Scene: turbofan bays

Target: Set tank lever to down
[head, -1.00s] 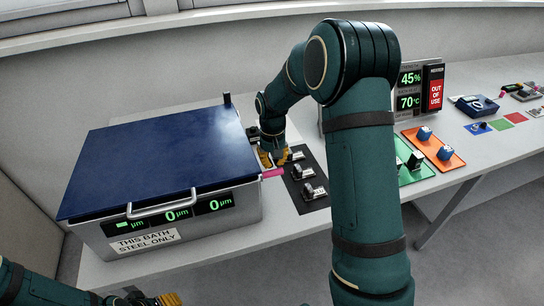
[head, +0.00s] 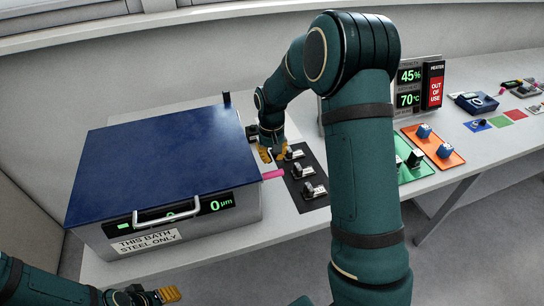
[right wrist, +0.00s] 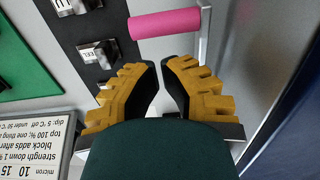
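The tank (head: 240,218) is a grey bath with a blue lid (head: 150,150). Its lever has a pink grip (head: 273,175) that sticks out from the tank's right side near the front corner. In the right wrist view the pink grip (right wrist: 165,22) lies just beyond my fingertips, joined to a thin pale bar. My right gripper (head: 273,153) is behind the lever in the head view. In the right wrist view its fingers (right wrist: 160,66) show a narrow empty gap. My left gripper (head: 160,296) is at the bottom left, away from the lever; its finger gap is unclear.
A dark panel (head: 317,204) with several small labelled blocks lies right of the lever. Green (head: 414,172) and orange (head: 433,146) mats with blocks lie farther right, before a display panel (head: 409,87). Bare bench lies in front of the dark panel.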

